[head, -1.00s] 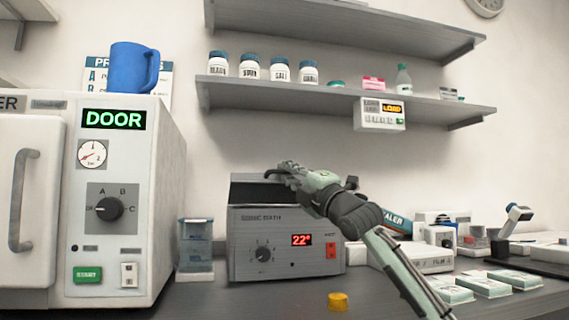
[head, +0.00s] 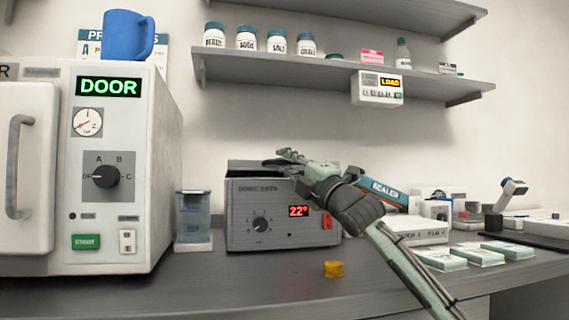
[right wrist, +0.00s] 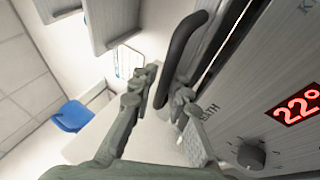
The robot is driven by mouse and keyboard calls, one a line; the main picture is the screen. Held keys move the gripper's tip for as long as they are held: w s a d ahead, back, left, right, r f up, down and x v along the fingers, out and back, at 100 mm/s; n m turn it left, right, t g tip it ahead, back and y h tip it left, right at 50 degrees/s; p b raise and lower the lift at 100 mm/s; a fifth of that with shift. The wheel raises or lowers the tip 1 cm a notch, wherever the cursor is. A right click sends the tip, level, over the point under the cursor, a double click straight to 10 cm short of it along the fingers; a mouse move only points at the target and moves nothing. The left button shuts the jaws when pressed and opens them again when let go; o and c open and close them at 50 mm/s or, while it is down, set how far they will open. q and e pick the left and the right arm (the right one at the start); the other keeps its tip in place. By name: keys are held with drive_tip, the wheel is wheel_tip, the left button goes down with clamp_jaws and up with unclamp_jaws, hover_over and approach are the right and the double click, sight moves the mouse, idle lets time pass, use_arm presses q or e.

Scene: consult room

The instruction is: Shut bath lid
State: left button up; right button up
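The sonic bath (head: 270,225) is a grey box with a red display, a knob and a red switch, on the bench. It also shows in the right wrist view (right wrist: 235,115). Its lid (head: 250,165) lies low over the top, with a narrow dark gap above the front panel. The black lid handle (right wrist: 183,45) runs between the fingertips of my right gripper (right wrist: 166,88), which are close against it on both sides. In the head view my right gripper (head: 285,160) is at the top front edge of the bath and hides part of the lid. My left gripper is out of view.
A white autoclave (head: 120,170) stands at left, with a blue mug (head: 127,38) on top. A blue-tinted container (head: 194,215) stands beside the bath. A yellow cap (head: 334,269) lies in front. A sealer (head: 388,190) and boxes are behind my right arm. Shelves hang above.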

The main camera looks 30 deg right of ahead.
drive_tip(key=shift+o, duration=0.2)
drive_tip(key=shift+s+r, duration=0.2)
drive_tip(key=shift+w+f, duration=0.1)
drive_tip(key=shift+s+d+f, duration=0.1)
drive_tip(key=shift+s+f, duration=0.25)
drive_tip(key=shift+s, duration=0.05)
drive_tip(key=v, duration=1.1)
drive_tip(key=shift+r, duration=0.2)
